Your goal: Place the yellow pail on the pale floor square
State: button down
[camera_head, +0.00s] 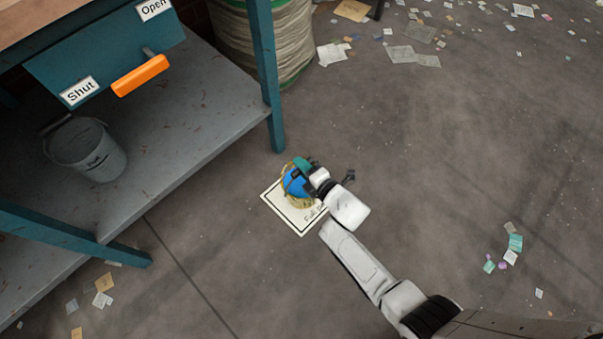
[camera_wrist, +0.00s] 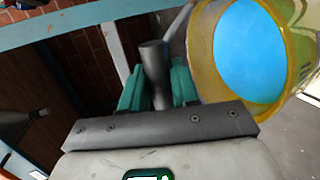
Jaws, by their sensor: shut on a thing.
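The yellow pail (camera_head: 303,204), with a round blue area in its mouth, is at the pale floor square (camera_head: 299,229) in the head view. It covers much of the square's upper part; I cannot tell whether its base touches the floor. In the wrist view the pail (camera_wrist: 206,65) is at the right, its mouth facing the camera. My gripper (camera_head: 301,165) is at the pail's upper edge. In the wrist view its teal fingers (camera_wrist: 157,88) are shut on a grey bar, which looks like the pail's handle grip. Part of the square's lettering is hidden by my arm.
A teal-legged bench with a grey lower shelf (camera_head: 200,125) stands at the left. A grey bucket (camera_head: 97,150) is on that shelf. A large ribbed drum (camera_head: 262,45) stands behind. Floor to the right is mostly clear, with scattered papers.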

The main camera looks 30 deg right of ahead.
jog(key=shift+w+a+f+b, duration=0.1)
jog(key=shift+w+f+b, duration=0.15)
jog(key=shift+f+b, duration=0.6)
jog(key=shift+w+f+b, duration=0.25)
jog(key=shift+f+b, duration=0.35)
jog(key=shift+f, duration=0.4)
jog(key=shift+f, duration=0.15)
jog(key=c, duration=0.8)
grip_release()
jog(key=shift+s+f, duration=0.1)
jog(key=shift+c, duration=0.2)
jog(key=p+v, duration=0.5)
jog(key=v, duration=0.7)
jog(key=shift+p, duration=0.4)
